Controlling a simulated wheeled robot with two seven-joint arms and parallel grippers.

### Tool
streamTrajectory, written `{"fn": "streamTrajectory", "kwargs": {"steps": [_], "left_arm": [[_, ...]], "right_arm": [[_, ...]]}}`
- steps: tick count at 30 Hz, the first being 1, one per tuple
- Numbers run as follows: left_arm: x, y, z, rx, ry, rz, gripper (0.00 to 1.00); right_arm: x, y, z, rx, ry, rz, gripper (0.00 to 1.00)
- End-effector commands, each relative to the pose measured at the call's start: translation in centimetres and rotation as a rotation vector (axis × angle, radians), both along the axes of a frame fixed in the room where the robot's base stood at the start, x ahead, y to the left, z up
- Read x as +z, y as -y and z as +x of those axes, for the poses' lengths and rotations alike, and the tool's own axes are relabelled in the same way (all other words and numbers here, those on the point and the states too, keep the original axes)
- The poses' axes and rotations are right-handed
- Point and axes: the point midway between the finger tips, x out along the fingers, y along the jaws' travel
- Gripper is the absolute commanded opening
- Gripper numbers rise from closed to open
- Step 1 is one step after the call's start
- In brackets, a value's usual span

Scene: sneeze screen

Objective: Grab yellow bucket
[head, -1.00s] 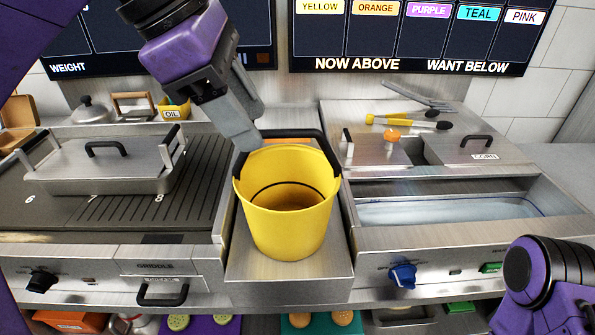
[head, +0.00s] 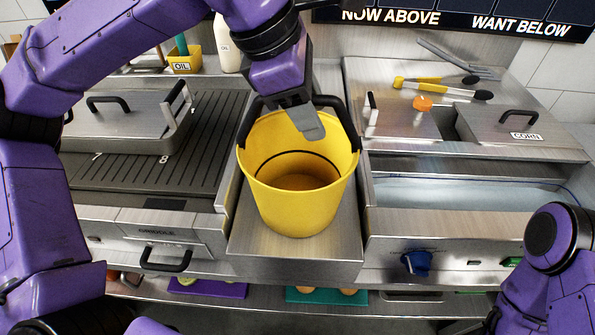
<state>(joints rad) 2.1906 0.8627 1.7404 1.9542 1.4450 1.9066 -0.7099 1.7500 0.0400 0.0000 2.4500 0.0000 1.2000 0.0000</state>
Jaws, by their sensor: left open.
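The yellow bucket (head: 297,205) stands upright on the bare metal counter section between the griddle and the sink. Its inside looks empty, with a dark ring line low in it. Its black handle (head: 340,106) stands raised at the back of the rim. My left gripper (head: 308,128) reaches down from above, over the rear of the bucket's opening, close to the handle. It is open; whether a finger touches the handle I cannot tell. My right arm shows at the lower right, with its gripper out of the frame.
The griddle (head: 180,175) with a lidded steel pan (head: 130,118) lies left. The water-filled sink (head: 460,195) lies right, with tongs (head: 440,88) and a corn lid (head: 500,125) behind it.

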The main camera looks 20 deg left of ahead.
Motion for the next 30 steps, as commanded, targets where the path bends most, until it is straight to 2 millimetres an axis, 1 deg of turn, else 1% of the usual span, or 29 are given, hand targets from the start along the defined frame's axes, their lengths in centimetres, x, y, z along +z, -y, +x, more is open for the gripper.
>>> {"fn": "streamTrajectory", "kwargs": {"steps": [6,8,9,10,11,20,23,26,29,30], "left_arm": [[-0.1,0.1,0.0,-0.001,0.001,-0.001,0.46],[-0.1,0.1,0.0,-0.001,0.001,-0.001,0.26],[-0.1,0.1,0.0,-0.002,0.001,0.000,0.13],[-0.1,0.1,0.0,-0.002,0.001,0.000,0.03],[-0.1,0.1,0.0,-0.002,0.001,0.000,0.00],[0.0,0.1,0.0,-0.002,0.002,0.000,0.00],[0.4,0.1,0.1,-0.001,0.003,-0.001,0.00],[1.6,0.1,0.1,-0.001,0.005,-0.001,0.00],[3.6,0.2,-0.1,-0.003,0.006,-0.001,0.00],[4.3,0.9,-0.7,-0.005,0.007,0.000,0.00]], "right_arm": [[0.0,0.0,0.0,0.000,0.000,0.000,0.70],[0.0,0.0,0.0,0.000,0.000,0.000,0.70],[0.0,0.0,0.0,0.000,0.000,0.000,0.70],[0.0,0.0,0.0,0.000,0.000,0.000,0.70],[0.0,0.0,0.0,0.000,0.000,0.000,0.70],[0.0,0.0,0.0,0.000,0.000,0.000,0.70],[0.1,0.0,0.0,0.000,0.000,0.000,0.70],[0.2,0.0,0.0,0.000,0.000,0.000,0.70],[0.5,0.0,0.0,0.000,0.000,0.000,0.70],[0.3,0.0,0.0,0.000,0.000,0.000,0.70]]}}
